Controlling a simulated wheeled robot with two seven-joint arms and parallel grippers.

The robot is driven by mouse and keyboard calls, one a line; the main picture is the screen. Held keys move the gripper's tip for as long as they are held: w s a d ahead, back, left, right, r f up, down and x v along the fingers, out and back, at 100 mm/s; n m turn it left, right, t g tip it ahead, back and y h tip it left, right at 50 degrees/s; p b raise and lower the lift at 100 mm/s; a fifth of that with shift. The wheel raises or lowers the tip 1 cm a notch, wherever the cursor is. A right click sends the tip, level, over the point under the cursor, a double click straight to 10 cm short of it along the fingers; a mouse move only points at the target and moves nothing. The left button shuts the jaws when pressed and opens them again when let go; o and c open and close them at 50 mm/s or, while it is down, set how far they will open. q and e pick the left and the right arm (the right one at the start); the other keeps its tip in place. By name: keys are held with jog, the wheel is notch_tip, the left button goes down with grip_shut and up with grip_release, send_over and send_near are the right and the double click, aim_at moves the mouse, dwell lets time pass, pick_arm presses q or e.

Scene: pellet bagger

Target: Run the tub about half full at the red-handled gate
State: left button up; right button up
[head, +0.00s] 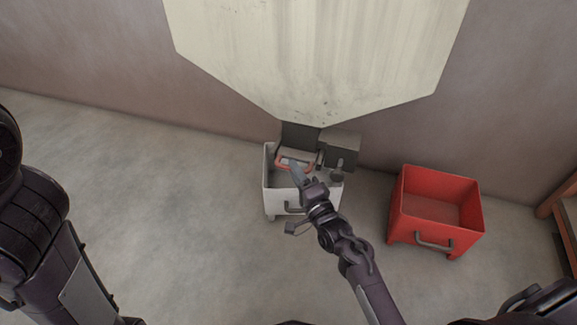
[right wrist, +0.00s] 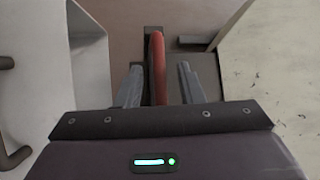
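A white tub (head: 268,190) stands on the floor under the pale hopper (head: 320,60); it also shows at the left of the right wrist view (right wrist: 85,65). Its inside is partly hidden by my right arm, and I cannot tell its fill. The red-handled gate sits at the hopper's outlet, with its red handle (head: 281,163) above the tub. My right gripper (head: 293,169) is at the handle. In the right wrist view its two fingers are apart, with the red handle (right wrist: 158,65) between them and visible gaps beside it. My left arm shows at the left; its gripper is out of view.
An empty-looking red tub (head: 435,209) stands on the floor to the right. A grey box (head: 342,148) is beside the outlet. A wooden frame (head: 560,205) stands at the right edge. The floor left of the white tub is clear.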

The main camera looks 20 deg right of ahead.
jog(key=b+x, duration=0.1)
jog(key=x, duration=0.2)
jog(key=shift+w, duration=0.35)
grip_shut()
